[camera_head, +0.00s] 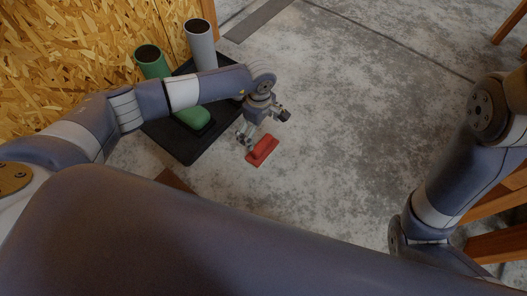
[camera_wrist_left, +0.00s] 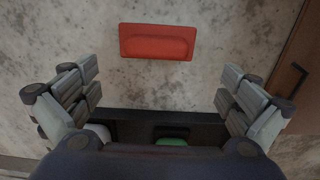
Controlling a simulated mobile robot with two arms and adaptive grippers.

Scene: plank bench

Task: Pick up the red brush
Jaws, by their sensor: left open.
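The red brush (camera_head: 263,151) is a small oblong block lying on the grey mottled surface, beside the right edge of the black tray. My left gripper (camera_head: 264,127) is above and just behind it in the head view, apart from it. In the left wrist view the red brush (camera_wrist_left: 158,41) lies flat near the top, beyond the fingertips and roughly centred between them. The left gripper (camera_wrist_left: 160,84) is open there, with nothing between its fingers. My right arm shows at the right of the head view, but its gripper is out of view.
The black tray (camera_head: 193,156) holds a green block (camera_head: 193,118), partly hidden by my left arm. A green cylinder (camera_head: 152,63) and a grey cylinder (camera_head: 200,46) stand at its far end. A chipboard panel (camera_head: 75,50) rises at left. The surface right of the brush is clear.

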